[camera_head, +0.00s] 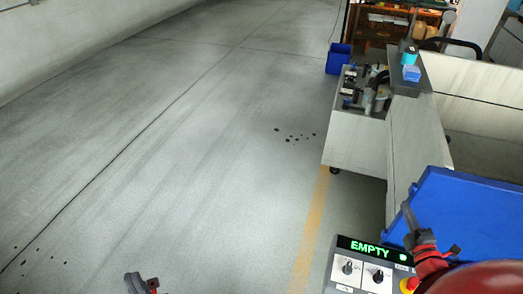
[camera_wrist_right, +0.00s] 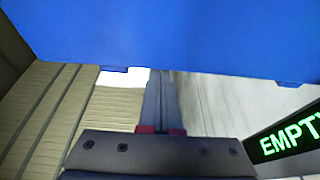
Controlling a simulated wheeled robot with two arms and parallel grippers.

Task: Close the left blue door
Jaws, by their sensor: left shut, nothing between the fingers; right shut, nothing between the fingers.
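A blue door panel (camera_head: 465,222) stands at the lower right of the head view; it fills the top of the right wrist view (camera_wrist_right: 160,35). Only this one blue door shows, and its full extent is cut off. My right gripper (camera_head: 409,217) is shut and empty, at the panel's left edge in the head view. In the right wrist view its closed fingers (camera_wrist_right: 160,82) reach the panel's lower edge; I cannot tell whether they touch it. My left gripper (camera_head: 140,284) is shut and empty at the bottom edge of the head view, over the floor, far from the door.
A control box (camera_head: 362,268) with a green "EMPTY" display, knobs and a red button sits just below the door. A grey machine bench (camera_head: 355,145) with tools stands beyond, and a blue bin (camera_head: 339,59) behind it. The floor to the left is open, with small dark spots.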

